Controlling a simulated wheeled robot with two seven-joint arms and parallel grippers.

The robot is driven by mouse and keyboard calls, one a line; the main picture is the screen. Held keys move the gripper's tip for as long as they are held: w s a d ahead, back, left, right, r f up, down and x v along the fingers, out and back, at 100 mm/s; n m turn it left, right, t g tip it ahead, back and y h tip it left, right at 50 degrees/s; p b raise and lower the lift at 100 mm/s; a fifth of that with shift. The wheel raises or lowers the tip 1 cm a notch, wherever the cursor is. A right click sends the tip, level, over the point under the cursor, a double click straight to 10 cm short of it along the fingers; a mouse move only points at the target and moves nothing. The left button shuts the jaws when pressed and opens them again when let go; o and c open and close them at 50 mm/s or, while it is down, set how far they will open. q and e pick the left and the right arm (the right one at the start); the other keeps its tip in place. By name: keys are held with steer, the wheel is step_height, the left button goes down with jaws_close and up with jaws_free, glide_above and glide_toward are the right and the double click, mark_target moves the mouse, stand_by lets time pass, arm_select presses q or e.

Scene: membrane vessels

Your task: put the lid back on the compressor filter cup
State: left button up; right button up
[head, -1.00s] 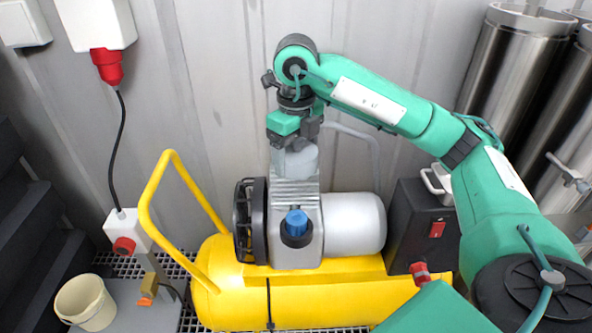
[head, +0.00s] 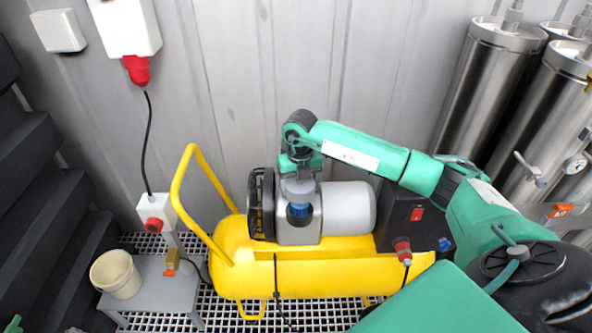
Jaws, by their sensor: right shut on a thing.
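My right gripper (head: 301,176) is above the pump block of the yellow compressor, pointing down. It is shut on a pale grey, cup-shaped piece that looks like the lid (head: 300,188); its edges are hard to make out against the grey pump. Just below it in the picture, a blue filter (head: 299,211) sits in a dark round cup (head: 300,222) on the front of the pump. I cannot tell whether the lid touches the cup. My left gripper is not in view; only a small green bit shows in the lower left corner.
The compressor's yellow tank (head: 330,273) has a tall handle (head: 178,190) at left. A black box with a red switch (head: 416,214) is at right. A cream bucket (head: 117,273) stands on a grey stand (head: 170,295). Steel cylinders (head: 480,85) stand at right, dark steps at left.

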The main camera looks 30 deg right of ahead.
steer(key=shift+f, duration=0.2)
steer(key=shift+f+b, duration=0.7)
steer(key=shift+f, duration=0.45)
step_height(320, 180, down, 3)
steer(key=shift+f+b, duration=0.15)
steer(key=shift+b, duration=0.95)
steer(key=shift+f, duration=0.35)
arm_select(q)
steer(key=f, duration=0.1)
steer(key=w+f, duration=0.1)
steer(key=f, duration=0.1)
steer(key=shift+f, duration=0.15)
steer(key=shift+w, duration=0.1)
